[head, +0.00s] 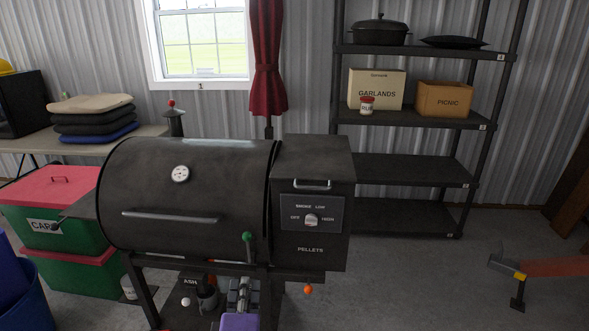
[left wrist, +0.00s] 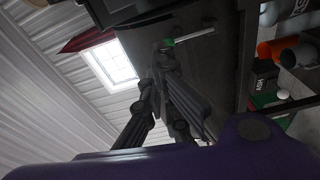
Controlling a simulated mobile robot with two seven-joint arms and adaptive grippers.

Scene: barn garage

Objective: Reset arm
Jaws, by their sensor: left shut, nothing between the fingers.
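My left gripper (head: 243,287) is low in front of the black pellet grill (head: 190,205), above my purple arm link. In the left wrist view its dark fingers (left wrist: 162,66) come together and are shut with nothing between them. A green-tipped lever (head: 248,240) on the grill is just above the gripper in the head view. The lever also shows close to the fingertips in the left wrist view (left wrist: 168,42); I cannot tell whether they touch. My right gripper is in neither view.
The pellet hopper (head: 311,250) with its dial is right of the grill barrel. Green bins with red lids (head: 62,185) and a table with cushions (head: 92,120) stand left. A dark shelf rack (head: 410,170) is behind right. Open floor (head: 420,280) lies right, before an orange-brown object (head: 555,268).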

